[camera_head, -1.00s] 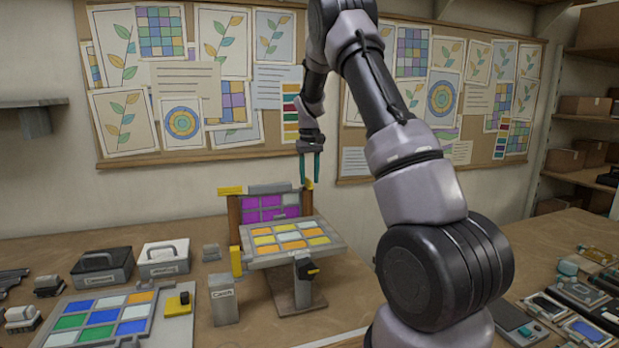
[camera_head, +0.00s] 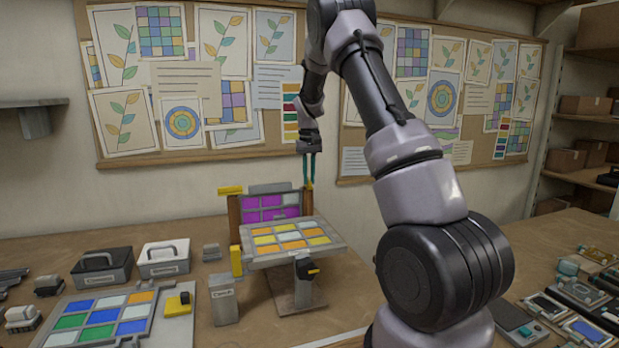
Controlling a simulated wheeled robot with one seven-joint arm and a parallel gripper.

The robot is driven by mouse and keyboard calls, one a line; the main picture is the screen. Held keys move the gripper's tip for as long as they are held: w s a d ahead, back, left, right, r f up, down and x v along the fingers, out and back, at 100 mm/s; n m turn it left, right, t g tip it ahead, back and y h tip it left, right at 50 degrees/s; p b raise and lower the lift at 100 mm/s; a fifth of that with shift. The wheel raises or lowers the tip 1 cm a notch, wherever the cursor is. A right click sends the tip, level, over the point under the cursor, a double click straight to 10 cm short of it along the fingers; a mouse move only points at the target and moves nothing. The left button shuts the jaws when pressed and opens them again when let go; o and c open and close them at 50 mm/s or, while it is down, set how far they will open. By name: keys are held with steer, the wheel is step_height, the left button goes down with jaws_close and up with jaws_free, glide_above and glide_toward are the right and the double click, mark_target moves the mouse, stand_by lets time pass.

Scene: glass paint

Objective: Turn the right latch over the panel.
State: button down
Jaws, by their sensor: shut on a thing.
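The upright panel (camera_head: 264,215) of purple and pale panes stands at the back of the fixture, between two dark brown posts. The right latch (camera_head: 309,187) is a small yellow piece on top of the right post (camera_head: 308,203); only a little of it shows beneath my fingers. The left latch (camera_head: 230,190) is a yellow bar lying level on top of the left post. My gripper (camera_head: 309,182) points straight down above the right post, its teal fingers close together and shut on the right latch. Which way the right latch points is hard to tell.
A tilted tray (camera_head: 292,240) of yellow, orange and pale panes sits in front of the panel. A grey bin (camera_head: 223,300), two handled boxes and another pane tray (camera_head: 100,318) stand to the left. The wall is close behind.

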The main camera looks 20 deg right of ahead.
steer(key=m, duration=0.4)
steer(key=shift+w+a, duration=0.1)
steer(key=shift+a, duration=0.25)
steer(key=shift+w+a+m, duration=0.15)
steer(key=shift+w+m, duration=0.1)
steer(key=shift+m, duration=1.8)
steer(key=shift+w+a+m, duration=0.1)
steer(key=shift+w+m, duration=0.15)
steer(key=shift+m, duration=1.85)
steer(key=shift+w+a+m, duration=0.15)
steer(key=shift+w+m, duration=0.1)
steer(key=shift+m, duration=1.8)
steer(key=shift+r, duration=0.1)
steer(key=c, duration=0.9)
jaws_free()
